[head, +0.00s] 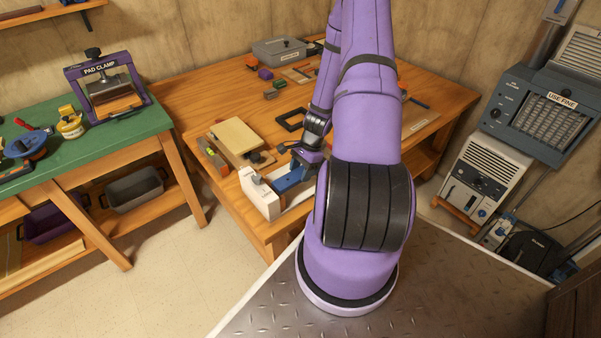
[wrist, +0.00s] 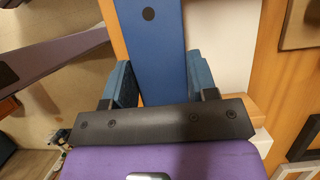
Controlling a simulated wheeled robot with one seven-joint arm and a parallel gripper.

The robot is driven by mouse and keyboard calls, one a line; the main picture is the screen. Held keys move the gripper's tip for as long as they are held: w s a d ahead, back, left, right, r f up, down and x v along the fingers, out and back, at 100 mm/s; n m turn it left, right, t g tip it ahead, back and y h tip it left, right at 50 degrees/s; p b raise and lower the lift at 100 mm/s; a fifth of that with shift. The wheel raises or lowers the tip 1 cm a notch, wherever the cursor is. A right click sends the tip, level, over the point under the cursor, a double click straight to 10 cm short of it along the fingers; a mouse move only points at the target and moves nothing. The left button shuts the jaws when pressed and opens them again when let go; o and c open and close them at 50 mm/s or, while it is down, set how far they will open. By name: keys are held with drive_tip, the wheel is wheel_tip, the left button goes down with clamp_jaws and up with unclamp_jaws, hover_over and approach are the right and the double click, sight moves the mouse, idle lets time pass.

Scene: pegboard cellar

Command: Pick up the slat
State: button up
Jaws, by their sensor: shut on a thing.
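The slat is a flat blue bar with a dark round spot; in the wrist view the slat (wrist: 156,45) runs up between my two blue fingers. My gripper (wrist: 160,65) is shut on it, one finger on each side. In the head view my gripper (head: 305,160) is low over the front left part of the wooden table, and the blue slat (head: 290,179) shows just below it, beside a white block. My arm hides part of that area, and I cannot tell whether the slat touches what is under it.
The white block (head: 260,197) stands at the table's front left corner, with a beige board (head: 235,137) behind it. A black frame (head: 290,120) lies further back. A green bench (head: 60,150) with a pad clamp (head: 105,85) stands at left. Grey machines (head: 540,105) stand at right.

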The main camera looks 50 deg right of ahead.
sight(297, 175)
drive_tip(key=shift+r, duration=0.55)
wheel_tip(297, 175, up, 3)
drive_tip(key=shift+f, duration=0.2)
drive_tip(key=s+a+r, duration=0.1)
drive_tip(key=s, duration=1.5)
drive_tip(key=shift+s, duration=0.1)
